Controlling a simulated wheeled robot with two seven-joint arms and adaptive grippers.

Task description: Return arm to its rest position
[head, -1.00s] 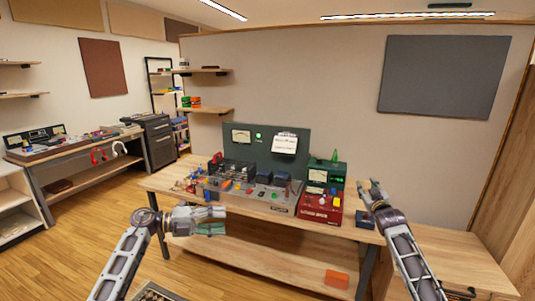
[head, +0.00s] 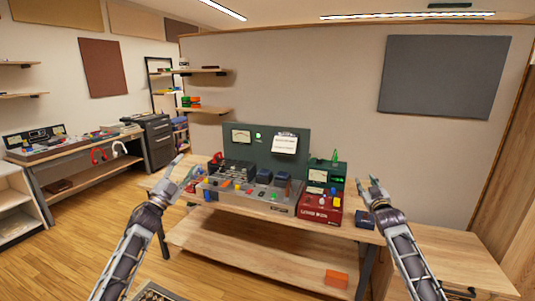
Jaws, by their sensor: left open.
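My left gripper (head: 182,173) is raised at the left end of the wooden workbench (head: 262,218). Its fingers point up and are apart, with nothing between them. My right gripper (head: 370,186) stands at the right end of the bench, beside the red box (head: 320,208). Its fingers point up and look spread, with nothing seen between them. A grey amplifier chassis (head: 248,196) with knobs and parts sits mid-bench. My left gripper covers part of the small items at the bench's left end.
A green panel (head: 262,142) with a meter and a paper note stands behind the chassis. A dark blue box (head: 364,219) lies near my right gripper. An orange block (head: 336,279) lies on the lower shelf. Open floor (head: 75,250) lies to the left.

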